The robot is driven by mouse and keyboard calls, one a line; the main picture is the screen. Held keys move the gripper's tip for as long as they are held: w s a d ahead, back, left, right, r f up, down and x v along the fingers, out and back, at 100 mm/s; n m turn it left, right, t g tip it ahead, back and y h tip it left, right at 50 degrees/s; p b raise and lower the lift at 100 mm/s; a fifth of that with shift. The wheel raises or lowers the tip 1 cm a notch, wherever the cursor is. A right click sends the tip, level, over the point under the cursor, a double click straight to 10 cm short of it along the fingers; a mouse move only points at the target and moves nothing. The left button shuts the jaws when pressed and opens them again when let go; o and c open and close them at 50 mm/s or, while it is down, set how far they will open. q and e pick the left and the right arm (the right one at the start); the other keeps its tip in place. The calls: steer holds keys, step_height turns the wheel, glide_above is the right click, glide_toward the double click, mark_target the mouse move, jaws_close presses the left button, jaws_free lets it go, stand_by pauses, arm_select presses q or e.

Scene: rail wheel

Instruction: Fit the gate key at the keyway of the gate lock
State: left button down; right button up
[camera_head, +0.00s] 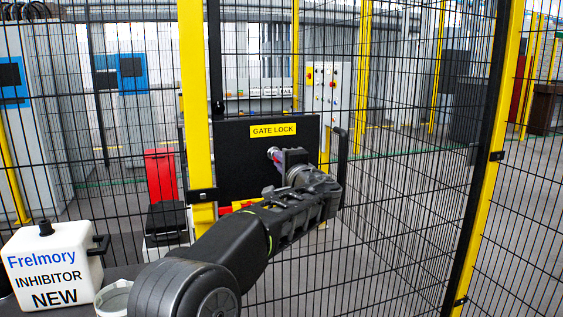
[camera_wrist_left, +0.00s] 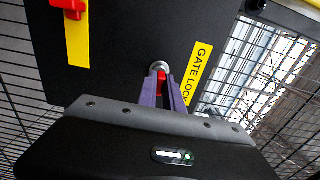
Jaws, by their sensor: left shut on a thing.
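The gate lock (camera_head: 237,165) is a black panel with a yellow GATE LOCK label, mounted at the fence; its face also shows in the left wrist view (camera_wrist_left: 130,45). A round silver keyway (camera_wrist_left: 159,66) sits beside the label. My left gripper (camera_head: 278,157) reaches to the panel's face. In the left wrist view its purple fingers (camera_wrist_left: 162,92) are shut on the red gate key (camera_wrist_left: 161,77). The key's front end is at the silver ring, touching or very close; I cannot tell how deep it sits. My right gripper is out of view.
Black wire mesh with yellow posts (camera_head: 196,110) surrounds the panel. A red handle on a yellow strip (camera_wrist_left: 77,45) is on the panel in the wrist view. A white Frelmory inhibitor container (camera_head: 54,265) stands at the lower left.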

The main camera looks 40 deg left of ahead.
arm_select(q)
steer(key=shift+x, duration=0.9)
steer(key=c, duration=1.4)
jaws_free()
steer(key=shift+s+d+f, duration=0.1)
steer(key=shift+s+d, duration=0.2)
steer(key=shift+d, duration=0.2)
steer(key=b+v, duration=0.1)
steer(key=v, duration=0.5)
steer(key=shift+s+d+b, duration=0.25)
steer(key=shift+d+b, duration=0.05)
steer(key=shift+b, duration=0.1)
